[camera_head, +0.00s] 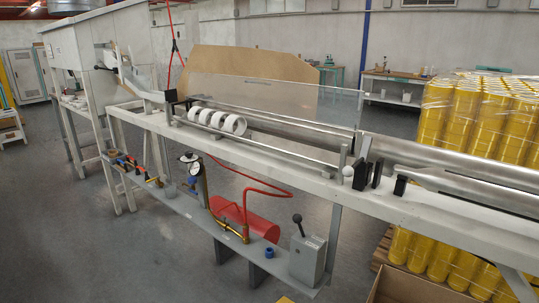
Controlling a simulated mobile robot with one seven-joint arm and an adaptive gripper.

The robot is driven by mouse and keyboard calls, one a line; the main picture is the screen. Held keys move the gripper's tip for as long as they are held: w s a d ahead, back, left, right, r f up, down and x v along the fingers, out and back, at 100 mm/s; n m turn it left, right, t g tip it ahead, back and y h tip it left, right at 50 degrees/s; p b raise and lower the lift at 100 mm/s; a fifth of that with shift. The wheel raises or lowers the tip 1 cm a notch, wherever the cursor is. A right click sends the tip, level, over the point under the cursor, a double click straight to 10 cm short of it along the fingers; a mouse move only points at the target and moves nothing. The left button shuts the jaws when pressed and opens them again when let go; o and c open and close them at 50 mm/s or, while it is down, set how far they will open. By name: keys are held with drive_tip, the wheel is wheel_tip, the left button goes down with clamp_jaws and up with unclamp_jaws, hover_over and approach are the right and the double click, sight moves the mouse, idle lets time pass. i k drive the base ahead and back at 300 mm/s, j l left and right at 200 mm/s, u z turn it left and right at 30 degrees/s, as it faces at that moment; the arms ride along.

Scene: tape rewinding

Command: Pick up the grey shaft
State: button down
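Several long grey metal bars lie along the white bench, and I cannot tell for certain which one is the grey shaft. A thin grey rod (285,154) runs along the front of the bench, in front of a row of white tape rolls (233,125). Thick shiny grey bars (455,167) extend along the right part of the bench. My gripper is not in view.
A clear panel (290,100) stands behind the rolls. Black blocks (361,174) and a white ball-topped post (348,171) stand near the middle right. A lower shelf carries a red tank (245,221) and lever box (306,256). Yellow rolls (462,115) are stacked behind right.

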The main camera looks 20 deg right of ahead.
sight(520, 204)
drive_tip(key=i+z, duration=0.2)
drive_tip(key=z, duration=0.25)
drive_tip(key=i+z, duration=0.2)
drive_tip(key=z, duration=0.25)
drive_tip(key=i+j+z, duration=0.1)
drive_tip(key=z, duration=0.4)
drive_tip(key=i+j+z, duration=0.3)
drive_tip(key=i+z, duration=0.2)
